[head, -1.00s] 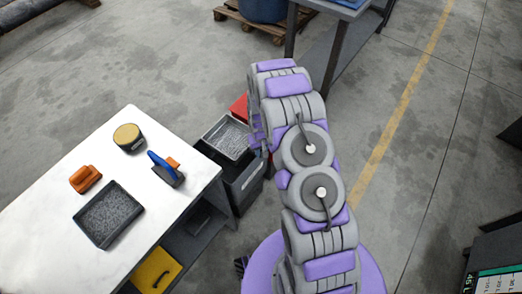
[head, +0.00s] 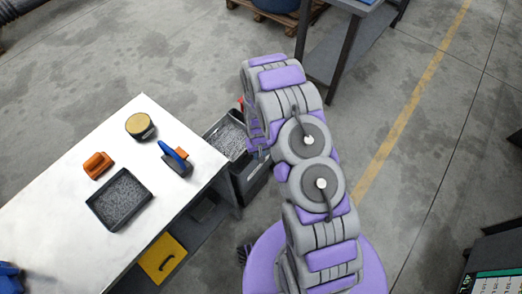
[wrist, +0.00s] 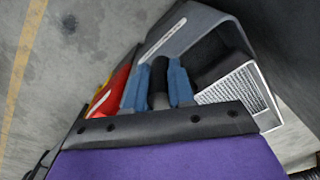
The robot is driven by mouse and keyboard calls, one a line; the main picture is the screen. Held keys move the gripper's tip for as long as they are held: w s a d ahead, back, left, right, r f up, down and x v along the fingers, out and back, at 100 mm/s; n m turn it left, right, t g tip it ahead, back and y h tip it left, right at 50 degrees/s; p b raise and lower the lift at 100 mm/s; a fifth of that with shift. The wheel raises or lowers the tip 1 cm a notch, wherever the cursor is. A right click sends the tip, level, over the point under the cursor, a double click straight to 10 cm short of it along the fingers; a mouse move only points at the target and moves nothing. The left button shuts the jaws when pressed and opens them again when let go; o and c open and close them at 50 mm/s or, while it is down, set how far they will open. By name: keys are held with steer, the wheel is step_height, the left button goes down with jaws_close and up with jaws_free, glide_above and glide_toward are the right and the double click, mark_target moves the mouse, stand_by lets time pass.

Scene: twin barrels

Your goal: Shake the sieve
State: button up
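The sieve (head: 226,133), a grey rectangular frame with a speckled bottom, is over a dark bin (head: 252,178) beside the table in the head view. In the wrist view the sieve (wrist: 243,90) shows its pale mesh at the right, beside a grey wall with a white label strip. My gripper (wrist: 159,84) has two blue fingers, one on each side of a short dark handle. They look shut on this handle, which appears to belong to the sieve. In the head view my wrist hides the fingers and the sieve's right side.
The white table (head: 60,220) carries a dark tray (head: 120,198) of grey grains, an orange block (head: 98,164), a round yellow-topped tub (head: 140,126) and a blue-handled brush (head: 175,158). A yellow case (head: 163,258) is below. Open floor lies at right.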

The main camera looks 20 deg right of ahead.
steer(key=o, duration=0.4)
steer(key=shift+s+a, duration=0.15)
steer(key=shift+a, duration=0.2)
steer(key=shift+o, duration=0.2)
steer(key=shift+d, duration=0.1)
steer(key=shift+d+r, duration=0.1)
steer(key=shift+r, duration=0.1)
step_height(320, 180, up, 17)
steer(key=p, duration=0.3)
steer(key=shift+a, duration=0.25)
steer(key=s+r+g, duration=0.1)
steer(key=s+r, duration=0.9)
steer(key=r, duration=0.3)
steer(key=s+r, duration=1)
steer(key=r, duration=0.2)
steer(key=s+r, duration=0.2)
steer(key=s, duration=0.5)
steer(key=s+r, duration=0.2)
steer(key=s, duration=0.4)
steer(key=shift+s+d+r+g, duration=0.35)
steer(key=shift+d+r+g, duration=0.05)
steer(key=shift+d, duration=0.05)
